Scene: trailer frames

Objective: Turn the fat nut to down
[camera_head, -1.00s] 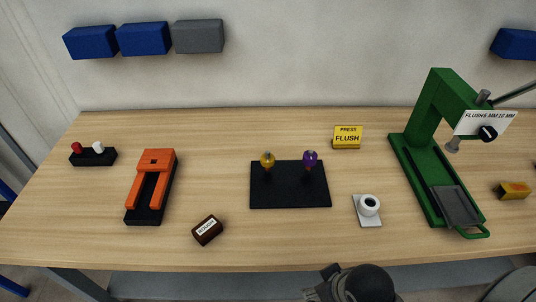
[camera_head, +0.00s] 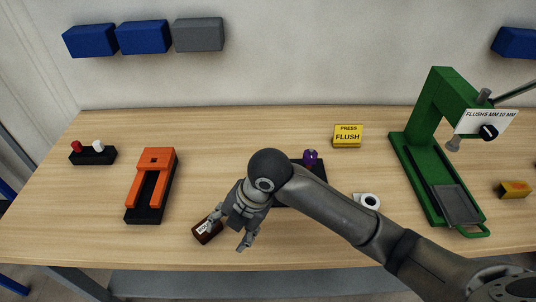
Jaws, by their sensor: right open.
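I cannot tell for sure which item is the fat nut. A white ring-shaped piece with a dark centre (camera_head: 369,201) sits on a small light plate at the table's right middle, partly hidden by my right arm. A dark brown block with a white label (camera_head: 203,231) lies near the front edge, left of centre. My right gripper (camera_head: 227,238) is open and points down beside that block's right side. One finger overlaps the block in the picture; whether it touches is unclear. My left gripper is not in view.
An orange fixture (camera_head: 156,161) is at left. A black mat (camera_head: 319,170) bears a purple-topped peg (camera_head: 310,158), largely behind my arm. A yellow FLUSH sign (camera_head: 347,135) stands behind. The front left table is clear.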

